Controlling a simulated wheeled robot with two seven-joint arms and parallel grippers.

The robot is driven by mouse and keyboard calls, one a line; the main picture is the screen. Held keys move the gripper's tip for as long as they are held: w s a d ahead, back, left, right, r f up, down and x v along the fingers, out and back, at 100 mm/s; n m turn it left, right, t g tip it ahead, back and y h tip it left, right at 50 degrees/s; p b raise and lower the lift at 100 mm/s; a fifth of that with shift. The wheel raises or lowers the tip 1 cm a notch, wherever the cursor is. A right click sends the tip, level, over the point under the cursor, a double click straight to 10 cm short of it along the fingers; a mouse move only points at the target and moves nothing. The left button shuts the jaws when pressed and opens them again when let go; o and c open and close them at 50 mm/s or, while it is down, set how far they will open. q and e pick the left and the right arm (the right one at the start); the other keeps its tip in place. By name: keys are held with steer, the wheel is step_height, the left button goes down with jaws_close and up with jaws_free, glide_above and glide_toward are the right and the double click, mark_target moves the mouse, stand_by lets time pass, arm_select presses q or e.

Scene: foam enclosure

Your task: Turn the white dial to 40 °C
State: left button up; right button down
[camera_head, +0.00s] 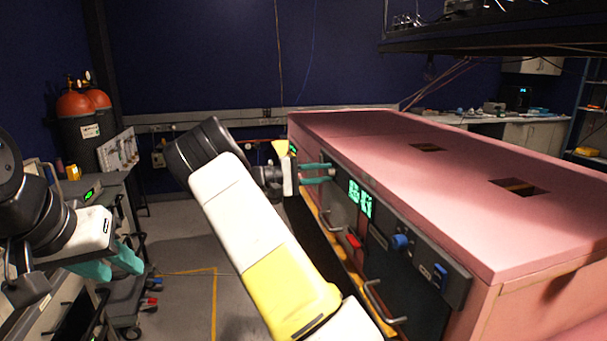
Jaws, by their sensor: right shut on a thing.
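My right gripper (318,173) reaches the far-left end of the dark control panel on the pink foam enclosure (430,160). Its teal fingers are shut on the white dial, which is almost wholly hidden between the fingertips. Beside it, a digital display (360,199) glows green with large digits, seen at a steep slant; I cannot read them surely. My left gripper (112,266) is at the left, far from the enclosure, with its teal fingers apart and empty.
Red-topped cylinders (82,120) and a bench stand at the left. Floor is free between bench and enclosure.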

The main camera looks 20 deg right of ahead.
steer(key=shift+m, duration=0.5)
steer(key=c, duration=1.2)
jaws_free()
steer(key=shift+o, duration=0.2)
steer(key=a, duration=0.7)
steer(key=shift+w+a, duration=0.25)
steer(key=shift+a, duration=0.15)
steer(key=shift+a, duration=0.15)
